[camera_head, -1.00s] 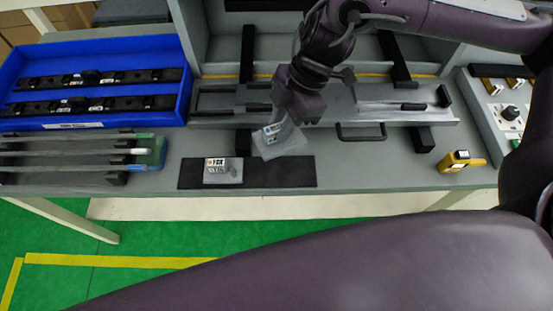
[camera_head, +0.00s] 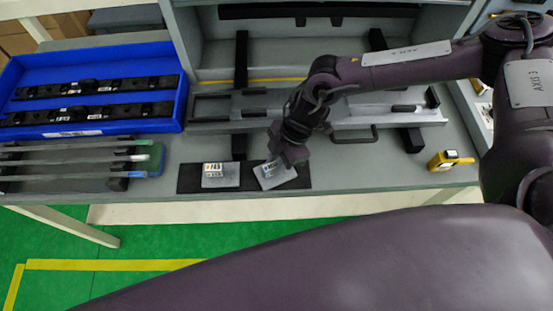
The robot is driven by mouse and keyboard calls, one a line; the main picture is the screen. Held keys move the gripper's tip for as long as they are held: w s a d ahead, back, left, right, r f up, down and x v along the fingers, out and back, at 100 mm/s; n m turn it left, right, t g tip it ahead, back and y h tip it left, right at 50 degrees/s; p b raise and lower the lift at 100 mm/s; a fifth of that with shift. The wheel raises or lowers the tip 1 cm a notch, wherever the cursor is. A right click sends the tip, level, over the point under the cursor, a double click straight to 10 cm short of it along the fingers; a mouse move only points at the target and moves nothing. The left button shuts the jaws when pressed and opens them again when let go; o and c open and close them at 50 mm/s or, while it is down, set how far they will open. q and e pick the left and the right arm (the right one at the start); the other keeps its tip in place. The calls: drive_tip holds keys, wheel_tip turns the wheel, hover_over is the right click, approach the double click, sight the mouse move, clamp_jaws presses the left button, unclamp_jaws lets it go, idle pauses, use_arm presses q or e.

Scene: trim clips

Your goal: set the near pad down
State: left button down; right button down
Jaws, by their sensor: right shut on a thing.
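My right gripper (camera_head: 282,160) comes down over the right part of a black mat (camera_head: 190,180). It is shut on a grey pad (camera_head: 276,178) with a small label. The held pad is turned at an angle and is at or just above the mat; I cannot tell whether it touches. A second grey labelled pad (camera_head: 221,176) lies flat on the mat to the left, with a small gap between the two. The fingertips are partly hidden by the gripper body. My left gripper is not in view.
A blue bin (camera_head: 177,107) with black strips stands at the left, with grey bars on a rack (camera_head: 75,170) in front. A grey rail fixture (camera_head: 215,115) lies behind the mat. A yellow device (camera_head: 450,160) sits at the right. The bench between mat and device is clear.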

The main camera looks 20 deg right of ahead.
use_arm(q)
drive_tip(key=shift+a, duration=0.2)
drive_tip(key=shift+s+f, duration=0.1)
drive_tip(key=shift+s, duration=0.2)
use_arm(e)
drive_tip(key=c, duration=1.3)
unclamp_jaws()
drive_tip(key=shift+f, duration=0.1)
drive_tip(key=shift+o, duration=0.2)
drive_tip(key=shift+r, duration=0.25)
drive_tip(key=shift+w+d+r, duration=0.1)
drive_tip(key=shift+d+r, duration=0.05)
drive_tip(key=shift+r, duration=0.1)
use_arm(q)
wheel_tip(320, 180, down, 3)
drive_tip(key=b, duration=0.3)
use_arm(e)
drive_tip(key=v, duration=1.1)
